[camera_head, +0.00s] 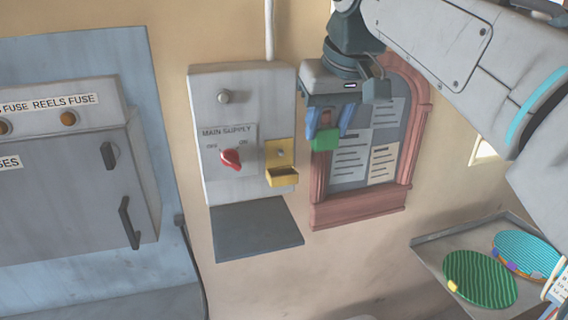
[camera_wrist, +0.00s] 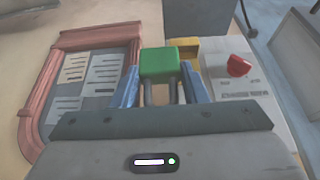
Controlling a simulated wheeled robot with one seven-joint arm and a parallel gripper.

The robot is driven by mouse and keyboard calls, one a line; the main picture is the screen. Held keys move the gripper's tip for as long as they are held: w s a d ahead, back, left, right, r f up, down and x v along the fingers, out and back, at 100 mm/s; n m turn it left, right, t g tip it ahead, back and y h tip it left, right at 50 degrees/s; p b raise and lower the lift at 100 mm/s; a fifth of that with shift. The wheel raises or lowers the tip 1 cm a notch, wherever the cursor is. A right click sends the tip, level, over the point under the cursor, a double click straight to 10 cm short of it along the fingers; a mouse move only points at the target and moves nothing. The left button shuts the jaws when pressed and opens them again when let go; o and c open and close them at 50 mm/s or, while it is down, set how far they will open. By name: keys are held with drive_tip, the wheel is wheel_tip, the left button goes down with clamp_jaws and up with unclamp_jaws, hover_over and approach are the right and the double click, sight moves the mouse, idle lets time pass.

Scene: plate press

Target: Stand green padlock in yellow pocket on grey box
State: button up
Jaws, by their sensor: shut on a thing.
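The green padlock (camera_head: 325,139) hangs body-down between the blue fingers of my gripper (camera_head: 328,120), which is shut on it. In the wrist view the green body (camera_wrist: 160,62) shows beyond the fingertips of my gripper (camera_wrist: 160,90), with the two legs of its shackle between the fingers. The yellow pocket (camera_head: 282,177) is fixed to the lower right of the grey box (camera_head: 225,100) on the wall. My gripper is to the right of the pocket and higher, apart from it. In the wrist view the pocket (camera_wrist: 186,48) is partly hidden behind the padlock.
A red switch (camera_head: 231,158) sticks out left of the pocket. A dark shelf (camera_head: 255,232) lies below the box. A red-framed notice board (camera_head: 358,215) is behind my gripper. A tray (camera_head: 432,245) with green and blue round plates stands lower right.

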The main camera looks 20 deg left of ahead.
sight(283, 139)
drive_tip(key=w+a+f, duration=0.2)
drive_tip(key=a, duration=0.1)
drive_tip(key=w+a+f+p, duration=0.1)
drive_tip(key=a+f, duration=0.1)
drive_tip(key=a, duration=0.1)
drive_tip(key=w+a+f, duration=0.2)
drive_tip(key=a, duration=0.1)
drive_tip(key=shift+w+f, duration=0.2)
drive_tip(key=shift+w, duration=0.1)
drive_tip(key=shift+f, duration=1.95)
drive_tip(key=shift+f, duration=0.1)
drive_tip(key=shift+s+d+f+b, duration=0.1)
drive_tip(key=shift+f+b, duration=0.2)
drive_tip(key=shift+f, duration=0.3)
drive_tip(key=o, duration=1.1)
drive_tip(key=shift+f, duration=0.1)
drive_tip(key=shift+c, duration=0.2)
drive_tip(key=shift+r, duration=0.2)
drive_tip(key=shift+o, duration=0.3)
drive_tip(key=p+v, duration=0.1)
drive_tip(key=v, duration=1.2)
drive_tip(key=shift+w, duration=0.3)
drive_tip(key=shift+r, duration=0.15)
